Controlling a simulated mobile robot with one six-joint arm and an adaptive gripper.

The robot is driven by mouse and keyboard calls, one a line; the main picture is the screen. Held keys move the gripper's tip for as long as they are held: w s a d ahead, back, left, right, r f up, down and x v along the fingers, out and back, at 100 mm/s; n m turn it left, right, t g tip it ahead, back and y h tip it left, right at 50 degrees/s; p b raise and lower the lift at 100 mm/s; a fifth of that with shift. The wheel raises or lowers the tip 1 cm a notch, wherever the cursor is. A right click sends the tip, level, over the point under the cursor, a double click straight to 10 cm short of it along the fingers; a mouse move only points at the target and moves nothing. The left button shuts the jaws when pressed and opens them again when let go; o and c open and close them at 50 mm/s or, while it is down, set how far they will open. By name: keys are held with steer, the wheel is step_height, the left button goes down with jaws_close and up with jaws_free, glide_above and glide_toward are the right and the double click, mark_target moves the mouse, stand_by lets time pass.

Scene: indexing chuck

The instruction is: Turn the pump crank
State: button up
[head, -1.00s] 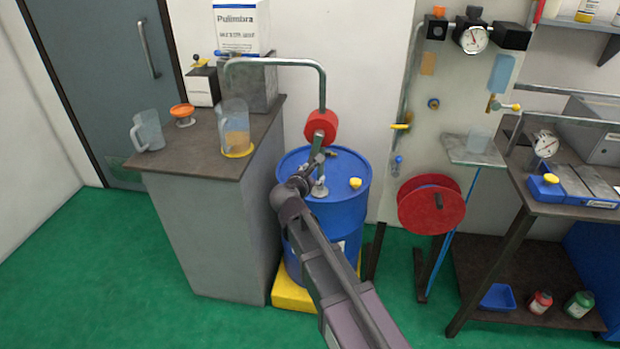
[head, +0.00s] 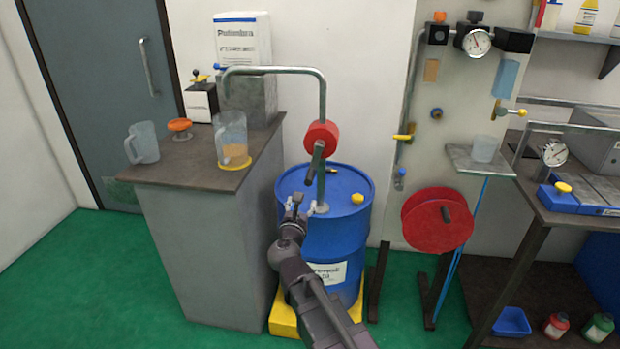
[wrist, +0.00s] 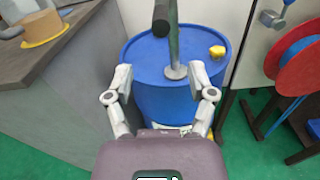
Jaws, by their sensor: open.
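The pump has a red round body (head: 321,136) on a grey pipe that rises from the blue drum (head: 345,183). Its crank (head: 318,158) hangs down and slightly left, with a dark handle (head: 309,181) at the lower end. The handle also shows at the top of the wrist view (wrist: 161,18). My gripper (head: 301,204) is open and empty, below and in front of the handle, apart from it. In the wrist view its fingers (wrist: 161,74) are spread wide before the drum. The pump's spout ends over a clear jug (head: 232,135) holding amber liquid.
The jug stands on a yellow disc on the grey cabinet (head: 205,172), left of the drum. An empty jug (head: 143,143) and an orange-topped item (head: 180,127) stand there too. A red reel (head: 437,218) is right of the drum. A yellow bung (head: 357,198) sits on the drum top.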

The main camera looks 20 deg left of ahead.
mark_target(310, 176)
steer(key=shift+w, duration=0.1)
steer(key=w, duration=0.4)
steer(key=w+a, duration=0.1)
steer(key=w, duration=0.8)
steer(key=shift+w+a, duration=0.25)
steer(key=shift+a, duration=0.1)
jaws_close()
